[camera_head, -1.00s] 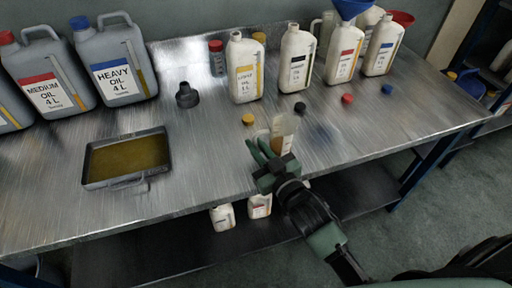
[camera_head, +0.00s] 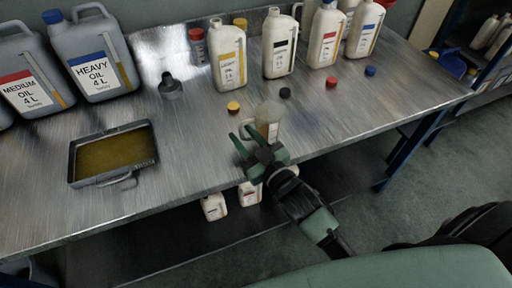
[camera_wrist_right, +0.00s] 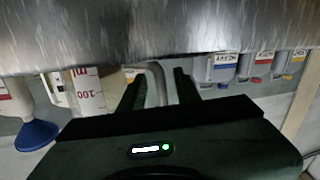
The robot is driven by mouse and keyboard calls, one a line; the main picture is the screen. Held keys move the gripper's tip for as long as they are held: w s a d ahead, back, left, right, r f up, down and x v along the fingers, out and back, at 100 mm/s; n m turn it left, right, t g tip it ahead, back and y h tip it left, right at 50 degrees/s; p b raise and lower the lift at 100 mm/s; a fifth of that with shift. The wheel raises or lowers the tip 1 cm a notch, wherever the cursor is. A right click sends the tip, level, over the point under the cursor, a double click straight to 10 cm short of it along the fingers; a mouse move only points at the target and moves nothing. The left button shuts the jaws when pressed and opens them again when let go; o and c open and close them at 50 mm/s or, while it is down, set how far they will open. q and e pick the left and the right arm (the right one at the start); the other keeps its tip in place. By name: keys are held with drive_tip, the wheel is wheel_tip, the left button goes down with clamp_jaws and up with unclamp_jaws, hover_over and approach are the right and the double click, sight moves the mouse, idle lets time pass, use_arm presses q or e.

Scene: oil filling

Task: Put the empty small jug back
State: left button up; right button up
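In the wrist view (camera_wrist_right: 158,88) gaps show beside the handle. My left gripper is out of view.
Oil bottles stand at the back, including a yellow-label one (camera_head: 228,65). Loose caps, like the yellow cap (camera_head: 233,107), lie before them. An oil-filled tray (camera_head: 72,172) and large grey jugs (camera_head: 98,60) are at left. Small containers (camera_head: 214,207) sit on the lower shelf.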

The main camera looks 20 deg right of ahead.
drive_tip(key=p+v, duration=0.2)
drive_tip(key=v, duration=0.9)
drive_tip(key=shift+s, duration=0.15)
